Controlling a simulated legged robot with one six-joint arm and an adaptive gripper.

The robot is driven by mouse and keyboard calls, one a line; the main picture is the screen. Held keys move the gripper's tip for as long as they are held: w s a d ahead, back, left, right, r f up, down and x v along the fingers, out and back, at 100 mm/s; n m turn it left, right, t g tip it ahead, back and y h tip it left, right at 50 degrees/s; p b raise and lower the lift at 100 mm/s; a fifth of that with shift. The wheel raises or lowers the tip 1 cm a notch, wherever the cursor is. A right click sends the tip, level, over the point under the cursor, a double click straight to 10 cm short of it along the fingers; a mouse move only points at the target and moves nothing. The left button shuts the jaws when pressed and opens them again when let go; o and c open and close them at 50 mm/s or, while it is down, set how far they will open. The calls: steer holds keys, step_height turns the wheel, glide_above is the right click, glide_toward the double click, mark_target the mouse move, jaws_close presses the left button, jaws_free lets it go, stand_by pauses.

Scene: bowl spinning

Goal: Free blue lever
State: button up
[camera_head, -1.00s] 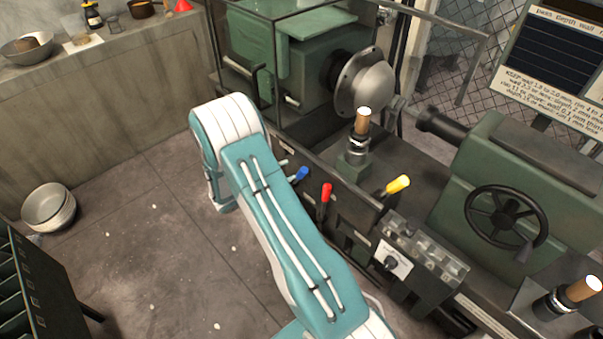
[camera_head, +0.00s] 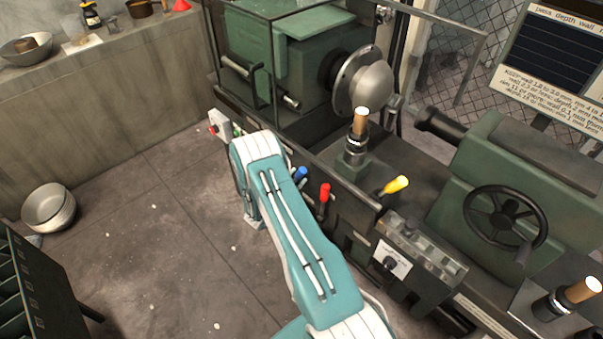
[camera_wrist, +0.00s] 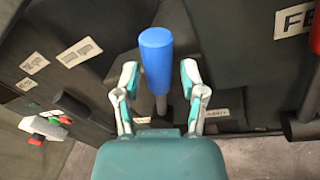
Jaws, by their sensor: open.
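The blue lever shows its knob in the head view (camera_head: 300,174), just right of my arm's far end. In the wrist view the blue lever (camera_wrist: 157,60) stands upright in the picture, with a thin metal shaft below the blue handle. My gripper (camera_wrist: 158,80) is open, with one finger on each side of the lever. Both fingertips look apart from the handle, level with its lower half. The palm covers the bottom of the picture. In the head view my arm hides the gripper.
A red lever (camera_head: 324,193) and a yellow lever (camera_head: 396,185) stand to the right on the green lathe. A control box with a red button (camera_wrist: 37,139) is at left in the wrist view. Open floor lies left of my arm.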

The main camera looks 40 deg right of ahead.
steer(key=shift+x, duration=0.85)
steer(key=shift+w+d, duration=0.15)
steer(key=shift+d, duration=0.05)
steer(key=shift+d, duration=0.1)
jaws_close()
